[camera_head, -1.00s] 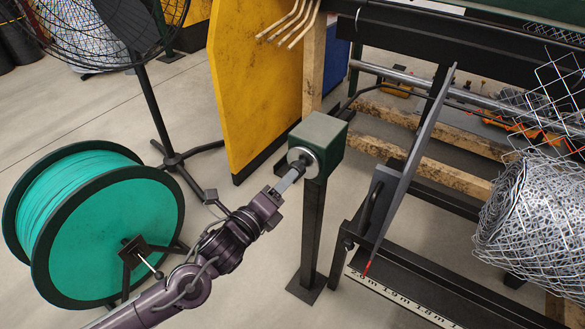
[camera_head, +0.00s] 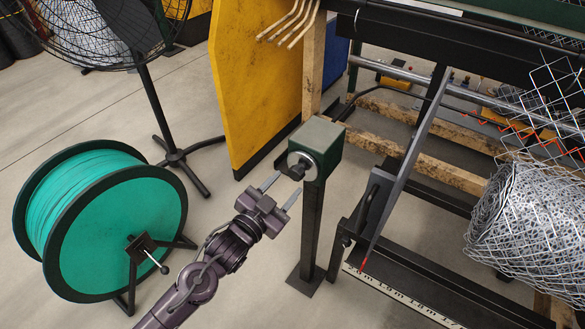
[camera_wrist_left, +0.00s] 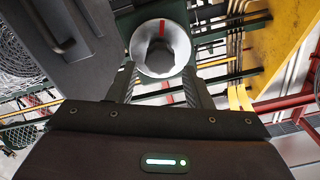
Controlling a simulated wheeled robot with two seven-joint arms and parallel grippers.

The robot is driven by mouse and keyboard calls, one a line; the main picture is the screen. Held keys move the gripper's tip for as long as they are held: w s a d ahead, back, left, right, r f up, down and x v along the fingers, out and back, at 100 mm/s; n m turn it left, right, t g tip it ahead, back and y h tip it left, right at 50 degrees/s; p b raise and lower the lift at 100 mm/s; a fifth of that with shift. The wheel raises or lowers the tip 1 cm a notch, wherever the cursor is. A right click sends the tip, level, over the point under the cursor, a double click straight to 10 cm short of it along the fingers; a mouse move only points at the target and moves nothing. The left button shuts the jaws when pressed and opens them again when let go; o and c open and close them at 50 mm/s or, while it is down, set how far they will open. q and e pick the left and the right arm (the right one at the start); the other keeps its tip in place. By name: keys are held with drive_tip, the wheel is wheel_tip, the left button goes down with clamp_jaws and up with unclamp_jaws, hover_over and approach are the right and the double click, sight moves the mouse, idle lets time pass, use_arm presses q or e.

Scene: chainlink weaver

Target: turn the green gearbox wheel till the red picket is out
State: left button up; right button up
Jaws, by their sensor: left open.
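The green gearbox (camera_head: 318,137) sits on a dark post. Its wheel, a pale disc (camera_head: 312,170) with a dark central knob (camera_head: 298,166), faces my left gripper (camera_head: 286,188). That gripper is open and empty, just short of the knob. In the left wrist view, the disc (camera_wrist_left: 141,62) with a red mark at its top lies beyond and between the open fingers (camera_wrist_left: 160,84). A red zigzag wire (camera_head: 490,122), which looks like the red picket, lies along the frame and runs into the mesh at right; its far end is hard to make out. My right gripper is not in view.
A teal wire spool (camera_head: 118,235) and a fan stand (camera_head: 155,110) are at left. A yellow panel (camera_head: 255,85) stands behind the gearbox. A dark bar and frame (camera_head: 410,150) and a mesh roll (camera_head: 525,215) are at right. Floor around my gripper is clear.

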sight(294, 176)
use_arm(q)
drive_tip(key=n+p, duration=0.1)
drive_tip(key=n, duration=0.1)
drive_tip(key=n+p, duration=0.2)
drive_tip(key=n, duration=0.1)
drive_tip(key=n+p, duration=0.1)
drive_tip(key=n, duration=0.1)
drive_tip(key=shift+r+n, duration=0.35)
drive_tip(key=shift+n, duration=0.05)
drive_tip(key=n+p, duration=0.6)
drive_tip(key=n, duration=0.4)
drive_tip(key=w+d+b, duration=0.1)
drive_tip(key=w+d+f+b, duration=0.1)
drive_tip(key=w, duration=0.1)
drive_tip(key=shift+d, duration=0.1)
drive_tip(key=shift+w+d+r, duration=0.1)
drive_tip(key=shift+w, duration=0.1)
drive_tip(key=shift+s, duration=0.1)
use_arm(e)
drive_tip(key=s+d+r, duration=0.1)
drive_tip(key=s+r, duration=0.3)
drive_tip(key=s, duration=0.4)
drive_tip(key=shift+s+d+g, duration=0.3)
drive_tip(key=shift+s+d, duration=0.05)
use_arm(q)
drive_tip(key=shift+c, duration=0.2)
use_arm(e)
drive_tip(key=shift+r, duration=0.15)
